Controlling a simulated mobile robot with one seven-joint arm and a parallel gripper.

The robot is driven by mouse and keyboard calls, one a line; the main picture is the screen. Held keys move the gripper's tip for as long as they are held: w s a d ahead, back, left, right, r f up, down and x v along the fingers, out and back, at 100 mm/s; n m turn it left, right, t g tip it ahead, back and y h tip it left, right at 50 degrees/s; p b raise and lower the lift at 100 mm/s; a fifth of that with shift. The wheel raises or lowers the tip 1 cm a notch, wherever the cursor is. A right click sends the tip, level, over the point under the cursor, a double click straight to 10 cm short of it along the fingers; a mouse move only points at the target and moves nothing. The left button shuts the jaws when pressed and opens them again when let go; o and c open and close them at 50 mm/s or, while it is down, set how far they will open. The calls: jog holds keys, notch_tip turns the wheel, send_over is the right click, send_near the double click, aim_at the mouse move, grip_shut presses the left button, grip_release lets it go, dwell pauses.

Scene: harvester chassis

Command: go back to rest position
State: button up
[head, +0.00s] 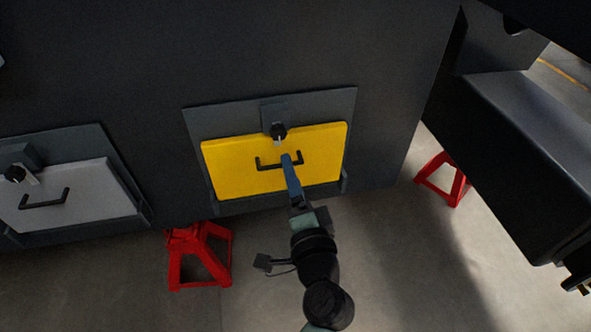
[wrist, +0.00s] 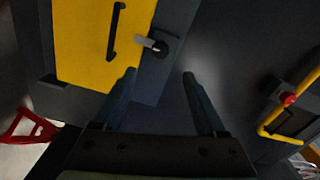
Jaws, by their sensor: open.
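My gripper (head: 288,160) is in front of the yellow panel (head: 225,168) on the dark chassis wall in the head view. In the wrist view my gripper (wrist: 158,80) has its two blue fingers wide apart, with nothing between them. The yellow panel (wrist: 80,40) shows there at the upper left, with its black handle (wrist: 113,30) and a dark round latch (wrist: 158,46) beside it. In the head view the latch (head: 278,130) sits at the panel's top edge, above the handle (head: 265,166). Whether a finger touches the handle cannot be told.
A grey panel (head: 75,195) with its own handle is at the left. Red stands (head: 200,255) and (head: 443,178) are on the floor below. A dark beam (head: 520,150) juts out at the right. A yellow pipe with a red part (wrist: 289,98) shows at the wrist view's right.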

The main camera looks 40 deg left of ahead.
jog(key=shift+v, duration=1.05)
jog(key=w+d+r+n+t+h, duration=0.2)
jog(key=d+r+t, duration=0.15)
jog(key=r, duration=0.65)
jog(key=w+d+r+n+t+h, duration=0.1)
jog(key=w+d+r+n+t, duration=0.1)
jog(key=d+r, duration=0.5)
jog(key=w+d+r+n+t+h, duration=0.2)
jog(key=r+t, duration=0.1)
jog(key=r, duration=0.9)
jog(key=s+d+r+t+h, duration=0.4)
jog(key=s+d+r, duration=0.2)
jog(key=r, duration=0.3)
jog(key=s+d+r+t+h, duration=0.4)
jog(key=s+d+r+h, duration=0.1)
jog(key=r, duration=0.5)
notch_tip(320, 180, up, 27)
jog(key=p, duration=2.7)
jog(key=shift+m+g+p, duration=0.35)
jog(key=shift+m+p, duration=0.05)
jog(key=shift+w+d+f, duration=0.1)
jog(key=shift+w, duration=0.05)
